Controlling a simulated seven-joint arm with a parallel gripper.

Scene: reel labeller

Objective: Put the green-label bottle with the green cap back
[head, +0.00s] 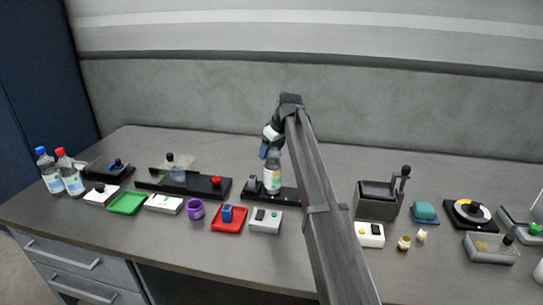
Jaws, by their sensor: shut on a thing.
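My gripper (270,150) points down and is shut on the upper part of a clear bottle (272,173) with a pale label that shows some green. The gripper hides the bottle's cap, so its colour cannot be seen. The bottle is upright over a black device base (285,193) at the middle of the table. I cannot tell if it touches that base or hangs just above it. Two other clear bottles stand side by side at the table's left end, one with a blue cap (42,151) and one with a red cap (60,152).
Left of the held bottle lie a long black device (205,186), a green tray (127,203), a purple cup (196,210) and a red tray (240,226). A grey control box (266,220) sits in front. Right of my arm stand a grey bin (375,205) and a turntable (469,213).

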